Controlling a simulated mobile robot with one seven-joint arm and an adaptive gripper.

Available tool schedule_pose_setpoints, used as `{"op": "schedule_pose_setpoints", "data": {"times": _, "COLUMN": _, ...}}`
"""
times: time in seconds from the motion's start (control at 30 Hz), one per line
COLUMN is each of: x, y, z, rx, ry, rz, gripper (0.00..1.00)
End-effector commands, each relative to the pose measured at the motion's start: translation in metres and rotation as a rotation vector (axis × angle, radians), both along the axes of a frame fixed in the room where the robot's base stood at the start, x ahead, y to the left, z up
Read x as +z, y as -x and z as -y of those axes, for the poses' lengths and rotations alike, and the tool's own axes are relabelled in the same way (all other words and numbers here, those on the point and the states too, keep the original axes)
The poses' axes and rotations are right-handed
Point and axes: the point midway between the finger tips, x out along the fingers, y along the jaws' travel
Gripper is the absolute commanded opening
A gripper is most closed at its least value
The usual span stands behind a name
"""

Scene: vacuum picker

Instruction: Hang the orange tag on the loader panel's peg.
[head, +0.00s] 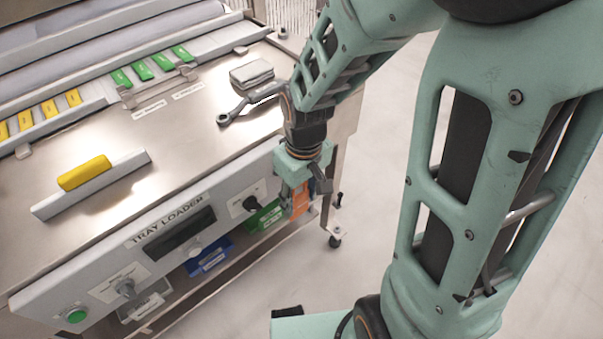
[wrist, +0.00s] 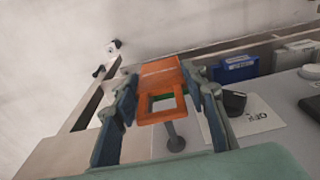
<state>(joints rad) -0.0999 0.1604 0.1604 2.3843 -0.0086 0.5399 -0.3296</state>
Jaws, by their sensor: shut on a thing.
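The orange tag (wrist: 160,72) is a flat piece with a square window at its lower end. My gripper (wrist: 162,95) is shut on the tag, one blue-grey finger on each side. In the head view my gripper (head: 296,180) is beside the right end of the loader panel (head: 110,262), with the tag (head: 299,201) at its fingertips. The grey peg (wrist: 175,138) shows in the wrist view just below the window's lower edge. I cannot tell whether they touch; the window shows no peg through it. The peg is hidden in the head view.
A black knob (wrist: 235,102) is close to the right finger. Blue (head: 208,257) and green (head: 264,216) bins sit below the panel. A wrench (head: 250,101) and a stack of pads (head: 252,74) lie on the loader top.

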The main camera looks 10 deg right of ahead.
Motion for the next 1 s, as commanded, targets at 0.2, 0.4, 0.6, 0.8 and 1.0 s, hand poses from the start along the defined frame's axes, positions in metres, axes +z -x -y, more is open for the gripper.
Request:
{"op": "schedule_pose_setpoints", "data": {"times": 0.2, "x": -0.002, "y": -0.011, "z": -0.008, "rx": 0.000, "ry": 0.000, "rz": 0.000, "gripper": 0.21}}
{"op": "schedule_pose_setpoints", "data": {"times": 0.4, "x": -0.003, "y": -0.021, "z": -0.014, "rx": 0.001, "ry": 0.000, "rz": 0.000, "gripper": 0.21}}
{"op": "schedule_pose_setpoints", "data": {"times": 0.6, "x": -0.004, "y": -0.031, "z": -0.021, "rx": 0.001, "ry": 0.000, "rz": 0.000, "gripper": 0.21}}
{"op": "schedule_pose_setpoints", "data": {"times": 0.8, "x": -0.009, "y": -0.038, "z": -0.026, "rx": 0.001, "ry": 0.000, "rz": 0.000, "gripper": 0.21}}
{"op": "schedule_pose_setpoints", "data": {"times": 1.0, "x": -0.012, "y": -0.043, "z": -0.029, "rx": 0.000, "ry": 0.000, "rz": 0.000, "gripper": 0.21}}
